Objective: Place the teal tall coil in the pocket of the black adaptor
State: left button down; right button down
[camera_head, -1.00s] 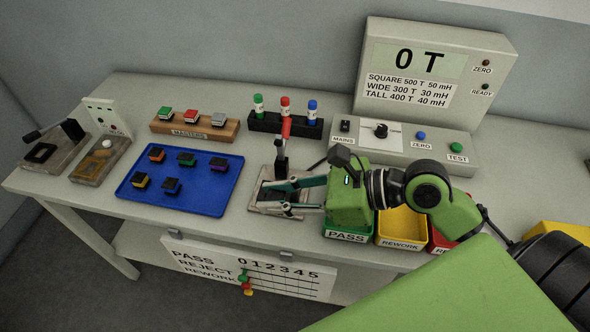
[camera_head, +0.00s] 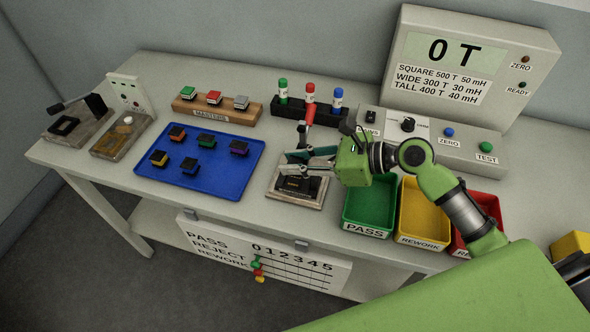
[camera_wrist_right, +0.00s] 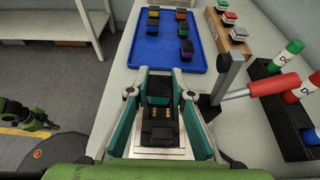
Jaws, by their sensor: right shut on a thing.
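My right gripper (camera_head: 284,162) is over the metal test plate and shut on a dark-topped block, taken to be the teal tall coil (camera_wrist_right: 160,86). The black adaptor (camera_head: 293,186) sits on the plate below the gripper. In the right wrist view the adaptor (camera_wrist_right: 160,132) lies between and under the fingers, with small gold contacts near the held block. I cannot tell whether the block touches the adaptor's pocket.
A blue tray (camera_head: 214,186) with several coloured coils lies left of the plate. A red-handled lever (camera_head: 308,116) stands just behind the gripper. The green PASS bin (camera_head: 369,226) is close on the right. A pen rack (camera_head: 295,106) stands behind.

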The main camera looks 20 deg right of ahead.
jog(key=shift+w+f, duration=0.2)
pick_arm(q)
jog(key=shift+s+a+f, duration=0.1)
jog(key=shift+s+a, duration=0.1)
jog(key=shift+s, duration=0.4)
pick_arm(e)
jog(key=shift+w+f, duration=0.2)
jog(key=shift+f, duration=1.65)
jog(key=shift+f, duration=0.1)
jog(key=c, duration=1.8)
grip_release()
